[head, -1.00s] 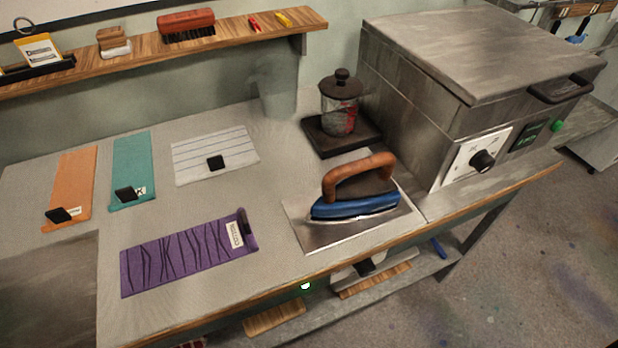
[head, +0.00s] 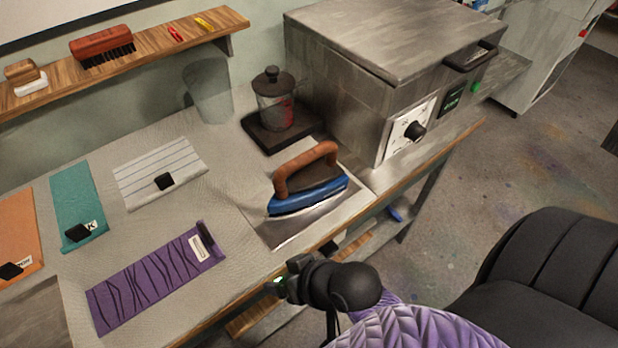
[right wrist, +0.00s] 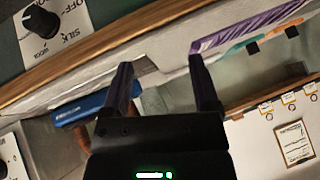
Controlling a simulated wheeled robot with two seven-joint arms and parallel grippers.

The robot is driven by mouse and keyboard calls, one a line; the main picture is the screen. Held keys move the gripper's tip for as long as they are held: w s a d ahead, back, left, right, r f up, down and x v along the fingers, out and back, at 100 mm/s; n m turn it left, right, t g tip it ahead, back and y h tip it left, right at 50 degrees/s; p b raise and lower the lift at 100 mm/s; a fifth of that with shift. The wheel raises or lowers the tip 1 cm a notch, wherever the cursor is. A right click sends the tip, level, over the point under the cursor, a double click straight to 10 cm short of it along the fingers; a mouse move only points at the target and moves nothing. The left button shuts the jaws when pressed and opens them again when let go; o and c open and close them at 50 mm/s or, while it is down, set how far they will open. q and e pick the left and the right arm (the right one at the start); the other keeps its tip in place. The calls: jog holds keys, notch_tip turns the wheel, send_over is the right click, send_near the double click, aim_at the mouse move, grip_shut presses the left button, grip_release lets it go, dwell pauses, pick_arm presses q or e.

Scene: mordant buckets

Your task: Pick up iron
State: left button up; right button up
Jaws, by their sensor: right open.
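The iron (head: 308,190) has a blue body, a dark top and a brown wooden handle. It rests upright on a metal plate (head: 292,237) on the worktable, handle up. My right gripper (head: 284,284) is at the table's front edge, in front of and below the iron, apart from it. In the right wrist view my right gripper (right wrist: 160,72) has its two dark fingers spread with nothing between them. The iron's blue side (right wrist: 97,104) shows there left of the fingers, its handle partly hidden. My left gripper is not in view.
A lidded glass jar (head: 275,100) stands on a dark base behind the iron. A large metal box with a dial (head: 415,130) is to its right. Purple cloth (head: 155,276), teal cloth (head: 76,205) and striped cloth (head: 160,172) lie left. A lower shelf holds boards.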

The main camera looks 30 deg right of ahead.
jog(key=w+r+m+t, duration=0.2)
jog(key=w+t, duration=0.1)
jog(key=w+a+r+m+t+y, duration=0.1)
jog(key=w+r+m, duration=0.1)
jog(key=w+d+r+m+t+h, duration=0.2)
jog(key=w+d+r+m+t, duration=0.1)
jog(key=m+t, duration=0.25)
jog(key=m+h, duration=1)
jog(key=m, duration=0.3)
send_near(310, 162)
jog(key=w, duration=0.2)
jog(key=x, duration=0.9)
jog(key=shift+w+d, duration=0.15)
jog(key=shift+d, duration=0.4)
grip_shut()
